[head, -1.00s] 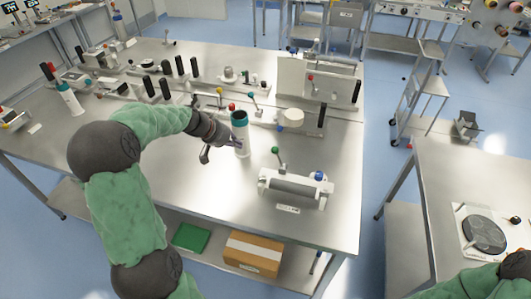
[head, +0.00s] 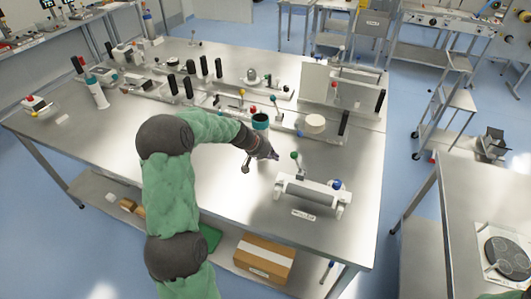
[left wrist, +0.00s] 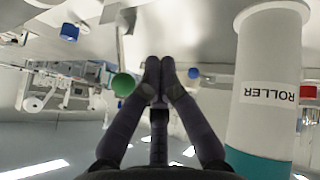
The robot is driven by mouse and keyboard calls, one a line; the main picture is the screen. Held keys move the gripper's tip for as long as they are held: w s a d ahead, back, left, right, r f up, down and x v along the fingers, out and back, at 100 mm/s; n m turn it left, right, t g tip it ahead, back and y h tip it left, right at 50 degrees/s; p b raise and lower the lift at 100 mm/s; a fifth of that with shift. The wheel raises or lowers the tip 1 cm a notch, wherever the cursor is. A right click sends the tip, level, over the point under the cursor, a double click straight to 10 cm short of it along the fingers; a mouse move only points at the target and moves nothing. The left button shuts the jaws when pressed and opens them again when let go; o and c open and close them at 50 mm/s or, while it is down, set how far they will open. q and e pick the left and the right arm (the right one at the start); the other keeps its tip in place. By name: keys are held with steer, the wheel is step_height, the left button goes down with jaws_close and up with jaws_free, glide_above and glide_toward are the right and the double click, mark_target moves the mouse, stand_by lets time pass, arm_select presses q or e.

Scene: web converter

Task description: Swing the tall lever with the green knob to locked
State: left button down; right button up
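The green knob (head: 294,155) tops a thin lever standing up, leaning slightly left, at the back left of a white roller stand (head: 341,208) near the bench's front right. The grey roller (head: 312,190) lies across the stand. My left gripper (head: 274,156) is just left of the knob, with a small gap in the head view. In the left wrist view, the fingertips (left wrist: 160,70) are together with nothing between them, and the green knob (left wrist: 123,84) shows close beside them. My right gripper is out of view.
A blue knob (head: 337,184) is at the stand's right end. Other levers and black handles line the bench behind. Bare bench lies in front left.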

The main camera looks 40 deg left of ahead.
arm_select(q)
steer(key=d, duration=0.1)
steer(key=w+d+r, duration=0.1)
steer(key=shift+w+d, duration=0.15)
steer(key=shift+d, duration=0.2)
steer(key=shift+r+p, duration=0.15)
steer(key=shift+p, duration=0.2)
steer(key=shift+d+r+y+p, duration=0.2)
steer(key=shift+d+y+p, duration=0.1)
steer(key=shift+p, duration=0.35)
steer(key=shift+d+r+p, duration=0.1)
steer(key=shift+d+p, duration=0.05)
steer(key=shift+p, duration=0.2)
